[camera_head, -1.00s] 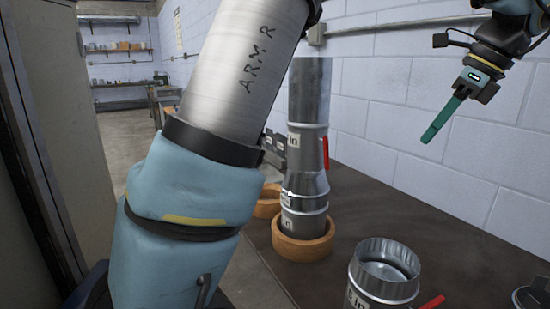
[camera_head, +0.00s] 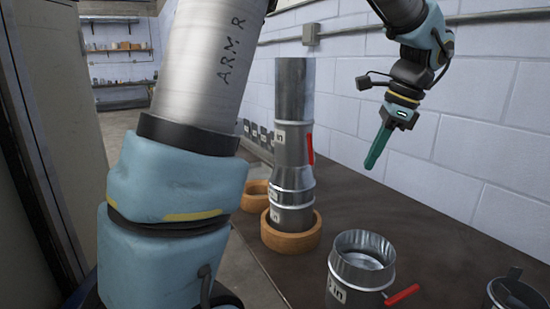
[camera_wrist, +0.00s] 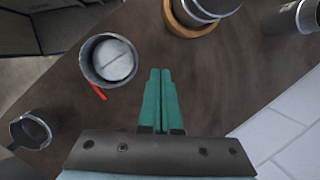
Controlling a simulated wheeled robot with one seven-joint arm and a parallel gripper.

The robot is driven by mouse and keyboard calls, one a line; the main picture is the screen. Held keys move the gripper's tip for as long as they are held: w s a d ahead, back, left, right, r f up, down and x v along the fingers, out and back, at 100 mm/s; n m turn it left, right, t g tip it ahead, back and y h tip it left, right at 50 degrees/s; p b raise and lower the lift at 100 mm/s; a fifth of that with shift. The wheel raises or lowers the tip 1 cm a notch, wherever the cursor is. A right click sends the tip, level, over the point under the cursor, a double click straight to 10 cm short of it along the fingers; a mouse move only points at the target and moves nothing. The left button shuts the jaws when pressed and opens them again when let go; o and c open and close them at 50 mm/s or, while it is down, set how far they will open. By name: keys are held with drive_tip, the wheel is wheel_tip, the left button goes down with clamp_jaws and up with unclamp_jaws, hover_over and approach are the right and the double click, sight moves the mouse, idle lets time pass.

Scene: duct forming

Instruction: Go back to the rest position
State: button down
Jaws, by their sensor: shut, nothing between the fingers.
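My gripper (camera_head: 371,163) has green fingers and hangs above the dark table, to the right of the duct stack. Its fingers are together and empty, as the wrist view (camera_wrist: 158,72) also shows. The duct stack (camera_head: 293,145) is grey metal with a red handle and stands upright in an orange-brown ring (camera_head: 291,240). A separate short metal duct (camera_head: 358,268) with a red handle stands at the front of the table, apart from my gripper. It also shows in the wrist view (camera_wrist: 92,73).
Another orange-brown ring (camera_head: 255,196) lies behind the stack. A dark metal container (camera_head: 515,295) is at the lower right edge. A white block wall (camera_head: 480,120) with a conduit bounds the table behind my gripper.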

drive_tip(key=s+a+f+n+h, duration=0.1)
drive_tip(key=a+f+n, duration=0.3)
drive_tip(key=a, duration=0.5)
drive_tip(key=s+a+f+n+h, duration=0.1)
drive_tip(key=a+f+n, duration=0.4)
drive_tip(key=a+n, duration=0.3)
drive_tip(key=s+a+f+n+h, duration=0.1)
drive_tip(key=a+f+n, duration=0.4)
drive_tip(key=a, duration=0.5)
drive_tip(key=shift+s+f+n, duration=0.2)
drive_tip(key=shift+s+n, duration=0.2)
drive_tip(key=shift+n, duration=0.7)
